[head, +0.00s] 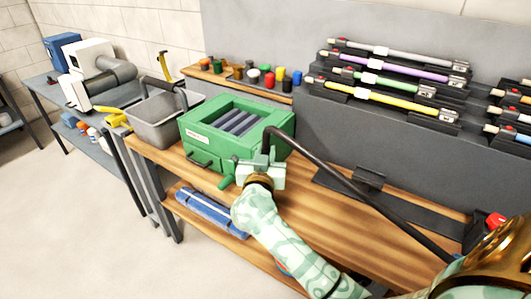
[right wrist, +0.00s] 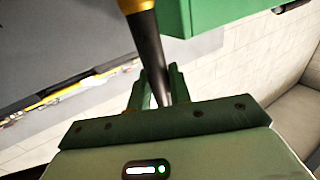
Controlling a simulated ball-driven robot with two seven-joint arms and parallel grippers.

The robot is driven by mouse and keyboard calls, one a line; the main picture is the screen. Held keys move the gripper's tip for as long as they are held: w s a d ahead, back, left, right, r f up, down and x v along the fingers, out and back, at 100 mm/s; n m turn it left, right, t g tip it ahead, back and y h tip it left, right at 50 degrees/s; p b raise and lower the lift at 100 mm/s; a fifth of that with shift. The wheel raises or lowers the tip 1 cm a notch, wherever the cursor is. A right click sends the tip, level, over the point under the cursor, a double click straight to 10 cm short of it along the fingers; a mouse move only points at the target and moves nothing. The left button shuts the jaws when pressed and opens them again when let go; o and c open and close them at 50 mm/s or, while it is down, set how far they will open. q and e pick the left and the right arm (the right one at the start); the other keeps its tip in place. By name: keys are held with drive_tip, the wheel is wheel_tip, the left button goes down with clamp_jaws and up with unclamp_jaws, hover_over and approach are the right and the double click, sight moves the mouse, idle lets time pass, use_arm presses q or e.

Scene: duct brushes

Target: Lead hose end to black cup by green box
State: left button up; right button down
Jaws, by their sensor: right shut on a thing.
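A black hose (head: 345,180) runs from the lower right up to the green box (head: 225,135), then bends down into my right gripper (head: 262,168). The gripper is at the box's front right corner and is shut on the hose. In the right wrist view, the dark hose (right wrist: 148,45) passes between the fingers (right wrist: 160,88) and has a yellow band at the top edge. The green box (right wrist: 205,18) shows there at upper right, apart from the fingers. I cannot clearly make out a black cup beside the box. My left gripper is not in view.
A grey bin (head: 165,115) stands left of the box. Behind it, small coloured caps (head: 253,75) sit on a shelf, with racked brushes (head: 385,75) to the right. A black plate with a block (head: 370,178) lies right of the gripper. Bare wooden bench (head: 315,220) shows in front.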

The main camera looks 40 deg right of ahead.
drive_tip(key=shift+f+b, duration=0.8)
drive_tip(key=shift+f, duration=1.9)
drive_tip(key=c, duration=1.2)
unclamp_jaws()
